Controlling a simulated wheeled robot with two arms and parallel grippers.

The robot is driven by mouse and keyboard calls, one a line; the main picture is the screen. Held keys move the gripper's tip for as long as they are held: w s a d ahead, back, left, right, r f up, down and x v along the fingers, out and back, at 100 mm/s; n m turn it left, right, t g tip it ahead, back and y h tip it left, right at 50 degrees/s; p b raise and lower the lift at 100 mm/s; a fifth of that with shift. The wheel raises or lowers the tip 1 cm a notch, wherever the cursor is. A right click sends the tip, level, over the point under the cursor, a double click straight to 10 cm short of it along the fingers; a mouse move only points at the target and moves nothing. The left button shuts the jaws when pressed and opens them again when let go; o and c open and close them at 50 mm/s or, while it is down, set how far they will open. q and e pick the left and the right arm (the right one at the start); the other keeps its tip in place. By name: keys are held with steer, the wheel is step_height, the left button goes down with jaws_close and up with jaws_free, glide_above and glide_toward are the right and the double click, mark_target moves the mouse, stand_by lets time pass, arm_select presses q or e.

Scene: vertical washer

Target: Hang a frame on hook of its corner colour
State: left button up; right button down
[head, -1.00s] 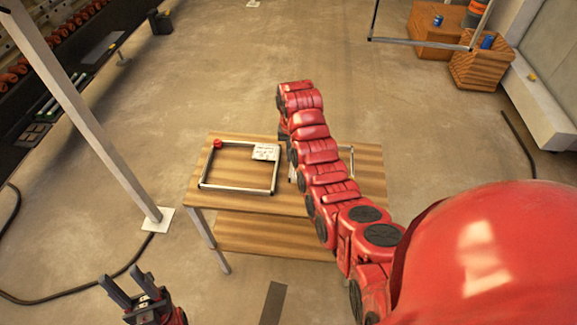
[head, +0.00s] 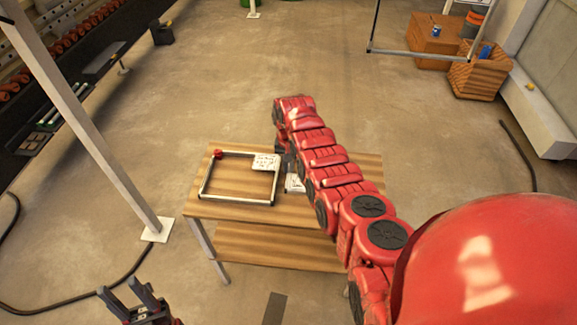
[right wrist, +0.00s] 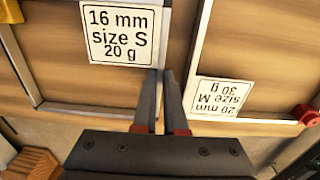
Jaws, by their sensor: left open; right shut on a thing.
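A silver square frame with a red corner (head: 217,153) and a white label (head: 265,162) lies at the left of the wooden table. A second frame lies right of it, mostly hidden by my right arm in the head view. In the right wrist view it has a yellow corner (right wrist: 9,10) and a label (right wrist: 117,33) reading "16 mm size S 20 g". My right gripper (right wrist: 161,75) is shut on this frame's bar nearest the red-cornered frame. Whether it is lifted I cannot tell. My left gripper (head: 126,294) is open and empty at the lower left. No hook is identifiable.
The wooden table (head: 225,208) has a lower shelf. A pale post (head: 100,145) stands left of it. Thin metal bars (head: 415,53) cross the upper right, near a wooden box (head: 436,40) and crate (head: 476,77). Floor behind the table is clear.

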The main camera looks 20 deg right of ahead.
steer(key=c, duration=1.4)
jaws_free()
steer(key=shift+f, duration=0.15)
steer(key=o, duration=0.4)
